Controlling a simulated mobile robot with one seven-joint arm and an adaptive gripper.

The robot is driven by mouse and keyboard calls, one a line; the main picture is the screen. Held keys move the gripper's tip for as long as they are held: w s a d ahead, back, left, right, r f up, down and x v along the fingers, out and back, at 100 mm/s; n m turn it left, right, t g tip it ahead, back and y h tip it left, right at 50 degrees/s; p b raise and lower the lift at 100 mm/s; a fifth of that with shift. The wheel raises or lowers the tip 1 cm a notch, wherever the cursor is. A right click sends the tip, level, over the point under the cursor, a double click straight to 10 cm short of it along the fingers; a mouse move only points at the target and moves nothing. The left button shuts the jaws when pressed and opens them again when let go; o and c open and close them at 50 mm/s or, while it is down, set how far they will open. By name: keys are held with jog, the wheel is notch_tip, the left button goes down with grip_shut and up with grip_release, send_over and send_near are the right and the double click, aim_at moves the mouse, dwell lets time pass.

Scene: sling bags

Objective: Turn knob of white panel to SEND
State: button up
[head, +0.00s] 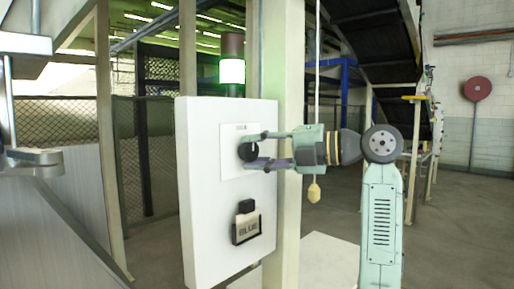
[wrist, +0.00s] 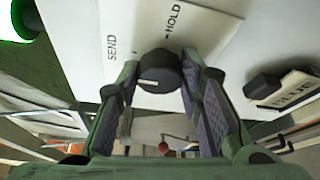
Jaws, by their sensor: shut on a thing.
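The white panel (head: 188,180) stands upright on a post in the head view. Its black round knob (head: 246,151) sits on a white plate (head: 230,135) in the upper part. In the wrist view, the knob (wrist: 160,72) lies between my fingertips, with the printed words SEND (wrist: 112,48) to its left and HOLD (wrist: 173,19) above it. A small pale mark shows on the knob's face; I cannot tell which word the knob points to. My gripper (head: 262,150) reaches in from the right and is shut on the knob; its fingers (wrist: 162,80) also show in the wrist view.
A black switch with a BLUE label (head: 246,228) is lower on the panel. A lit green and red stack lamp (head: 232,70) stands above it. A cord with a yellow pull (head: 314,191) hangs near my gripper. A mesh fence (head: 75,185) is at the left; floor is open at the right.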

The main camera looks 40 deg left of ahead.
dwell(0.4)
jog(key=o, duration=1.2)
jog(key=shift+c, duration=0.2)
jog(key=shift+d, duration=0.1)
jog(key=v, duration=1.2)
jog(key=shift+r, duration=0.1)
